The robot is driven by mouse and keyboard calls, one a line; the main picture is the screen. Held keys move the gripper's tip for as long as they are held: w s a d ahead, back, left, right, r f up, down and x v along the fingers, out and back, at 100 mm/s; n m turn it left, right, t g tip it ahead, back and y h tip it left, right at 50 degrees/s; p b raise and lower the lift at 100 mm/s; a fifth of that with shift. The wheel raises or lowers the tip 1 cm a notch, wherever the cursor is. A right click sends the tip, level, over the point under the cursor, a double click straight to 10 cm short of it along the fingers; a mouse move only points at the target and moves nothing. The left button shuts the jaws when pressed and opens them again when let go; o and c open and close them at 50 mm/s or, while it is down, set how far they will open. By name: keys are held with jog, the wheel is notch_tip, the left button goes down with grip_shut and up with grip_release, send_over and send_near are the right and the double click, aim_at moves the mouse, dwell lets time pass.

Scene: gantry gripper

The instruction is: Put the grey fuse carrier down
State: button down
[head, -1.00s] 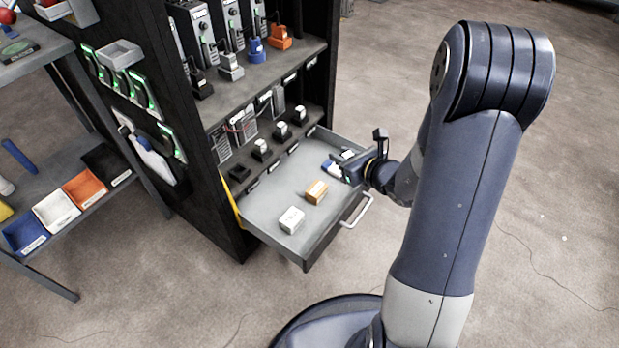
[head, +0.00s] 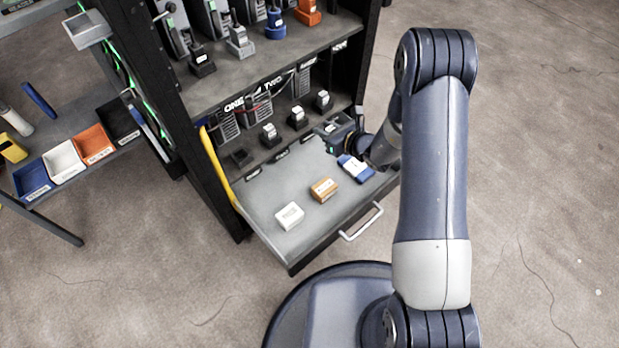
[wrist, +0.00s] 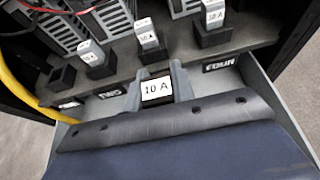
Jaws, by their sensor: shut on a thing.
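The grey fuse carrier (wrist: 157,90) shows between the fingers in the wrist view, with a white "10 A" label facing the camera. My gripper (wrist: 157,84) is shut on it. In the head view my gripper (head: 340,131) is at the back right of the open drawer, near the front edge of the fuse shelf, and the carrier is mostly hidden there. The wrist view shows the carrier in front of the shelf edge, between the "TWO" and "FOUR" labels. I cannot tell whether it touches anything below.
The open drawer (head: 262,205) holds a white block (head: 289,215), an orange block (head: 324,189) and a blue block (head: 355,168). Carriers stand in black holders on the shelf; the leftmost holder (head: 240,157) is empty.

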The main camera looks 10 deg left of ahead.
jog(key=b, duration=0.5)
send_over(313, 160)
jog(key=s+d, duration=0.3)
notch_tip(313, 160, down, 14)
jog(key=shift+w+f, duration=0.1)
jog(key=shift+f, duration=0.15)
jog(key=w+a+b, duration=0.1)
jog(key=w+a, duration=0.1)
jog(key=a, duration=0.1)
jog(key=shift+w+f+b, duration=0.1)
jog(key=shift+w+b, duration=0.25)
jog(key=shift+b, duration=0.05)
jog(key=shift+f+b, duration=0.3)
jog(key=shift+f, duration=0.25)
jog(key=shift+r, duration=0.1)
jog(key=shift+f, duration=0.2)
jog(key=c, duration=1.2)
grip_release()
jog(key=shift+r, duration=0.1)
